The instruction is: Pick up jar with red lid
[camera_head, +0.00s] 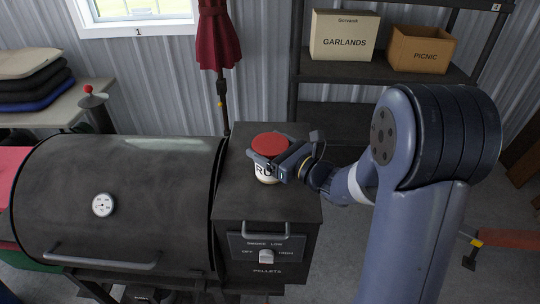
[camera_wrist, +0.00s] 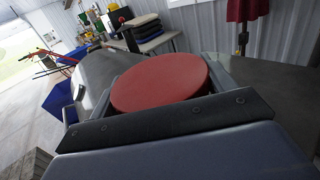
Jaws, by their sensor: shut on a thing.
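The jar with the red lid (camera_head: 270,145) stands upright over the top of the pellet box at the right end of the black grill. Its pale body with dark lettering shows below the lid; I cannot tell whether its base touches the box top. My gripper (camera_head: 268,158) is shut on the jar, with fingers on either side just under the lid. In the wrist view the red lid (camera_wrist: 160,82) fills the middle, between the two fingers. The gripper's own body hides the lower jar there.
The black grill (camera_head: 120,190) with a gauge and front handle lies left of the jar. A closed dark red umbrella (camera_head: 217,35) stands behind. A shelf (camera_head: 375,70) at the back right holds a GARLANDS box (camera_head: 343,40) and a PICNIC box (camera_head: 420,52). Cushions (camera_head: 32,75) lie on the left table.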

